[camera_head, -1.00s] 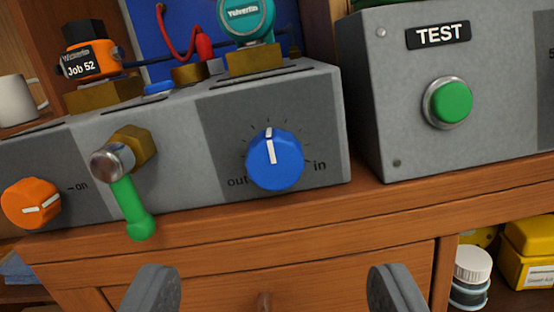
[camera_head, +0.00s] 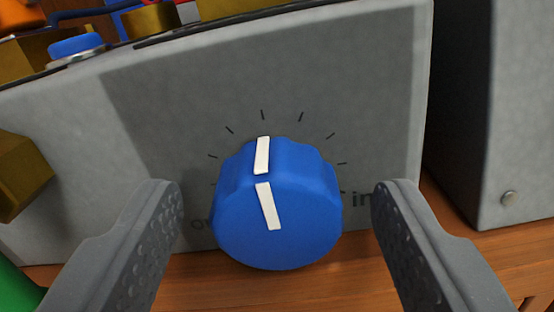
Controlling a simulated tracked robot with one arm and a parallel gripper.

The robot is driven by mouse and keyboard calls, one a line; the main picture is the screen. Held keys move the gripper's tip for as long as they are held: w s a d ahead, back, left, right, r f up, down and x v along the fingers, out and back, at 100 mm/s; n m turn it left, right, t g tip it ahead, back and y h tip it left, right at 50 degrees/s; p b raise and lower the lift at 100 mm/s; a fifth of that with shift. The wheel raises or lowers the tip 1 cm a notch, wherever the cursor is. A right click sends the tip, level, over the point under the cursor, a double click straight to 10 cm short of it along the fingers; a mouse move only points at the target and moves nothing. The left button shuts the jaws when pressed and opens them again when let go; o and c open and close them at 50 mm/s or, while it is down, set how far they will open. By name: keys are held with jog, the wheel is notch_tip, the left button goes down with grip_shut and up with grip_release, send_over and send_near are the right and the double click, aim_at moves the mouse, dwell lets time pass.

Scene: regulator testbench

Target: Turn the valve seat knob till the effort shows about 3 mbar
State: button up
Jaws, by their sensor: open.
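The blue knob (camera_head: 300,215) with a white pointer line sits on the dark grey panel of the testbench. Its pointer stands near the top of the dial ticks, tilted slightly. The word "in" shows at its right; the "out" label at its left is mostly hidden. My gripper (camera_head: 277,200) is open, with one finger on each side of the knob and a visible gap to it on both sides. No effort reading is in view.
The grey test box (camera_head: 490,110) stands to the right behind a dark gap. A brass fitting (camera_head: 20,175) and part of a green lever handle (camera_head: 15,290) are at the left edge. A blue button (camera_head: 75,46) is on top. Wooden bench (camera_head: 500,255) shows below.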

jog(key=shift+w, duration=0.4)
jog(key=c, duration=1)
jog(key=shift+m, duration=0.4)
jog(key=m+b, duration=0.2)
jog(key=m, duration=0.4)
jog(key=shift+f+b, duration=0.2)
jog(key=shift+b, duration=0.2)
jog(key=m+b, duration=0.1)
jog(key=m, duration=0.3)
jog(key=shift+d+b, duration=0.1)
jog(key=shift+b, duration=0.25)
jog(key=shift+f+m+b, duration=0.15)
jog(key=shift+m+b, duration=0.7)
jog(key=shift+m, duration=0.95)
